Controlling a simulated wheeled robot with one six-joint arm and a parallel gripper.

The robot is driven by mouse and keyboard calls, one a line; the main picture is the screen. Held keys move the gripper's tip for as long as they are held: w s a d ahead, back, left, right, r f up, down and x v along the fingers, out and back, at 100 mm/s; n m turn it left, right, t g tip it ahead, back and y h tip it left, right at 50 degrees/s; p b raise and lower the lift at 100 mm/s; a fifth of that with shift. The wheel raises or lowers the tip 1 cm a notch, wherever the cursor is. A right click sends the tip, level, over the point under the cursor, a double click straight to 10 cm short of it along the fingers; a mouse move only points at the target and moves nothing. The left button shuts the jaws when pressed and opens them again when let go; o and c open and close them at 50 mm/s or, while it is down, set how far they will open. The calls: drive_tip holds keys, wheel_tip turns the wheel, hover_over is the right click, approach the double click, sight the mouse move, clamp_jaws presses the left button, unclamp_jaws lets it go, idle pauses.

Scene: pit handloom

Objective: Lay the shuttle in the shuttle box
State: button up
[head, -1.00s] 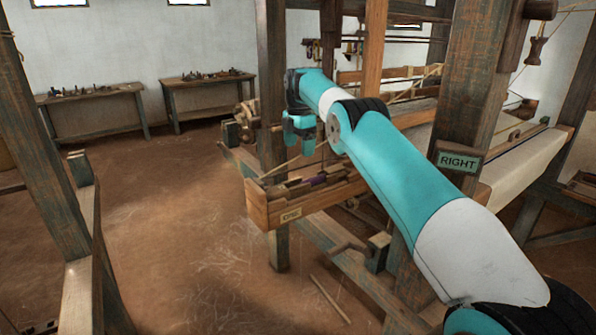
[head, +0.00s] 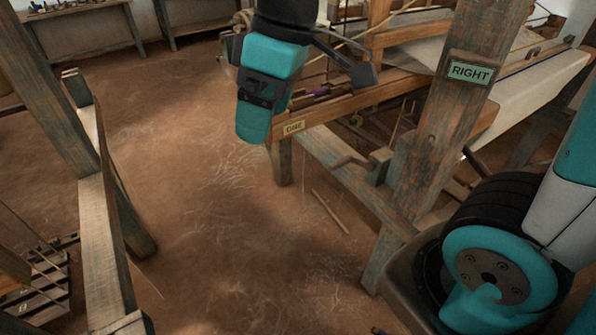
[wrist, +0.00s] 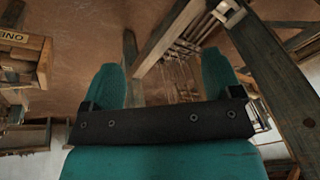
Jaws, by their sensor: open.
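My gripper (head: 262,105) hangs in front of the box's left end. In the wrist view my gripper (wrist: 162,85) is open, with nothing between its fingers. No shuttle can be made out clearly.
A loom post with a "RIGHT" sign (head: 470,72) stands right of the box. A low beam (head: 350,170) runs below it. A wooden frame (head: 105,240) stands at the left. The earth floor (head: 210,210) between is mostly clear, with a thin stick (head: 330,210) on it.

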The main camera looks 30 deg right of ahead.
drive_tip(key=s+a+f+m+y, duration=0.1)
drive_tip(key=s+f+m, duration=0.1)
drive_tip(key=s, duration=0.8)
drive_tip(key=shift+a+f+g, duration=0.15)
drive_tip(key=shift+f+g, duration=0.15)
drive_tip(key=shift+f, duration=0.1)
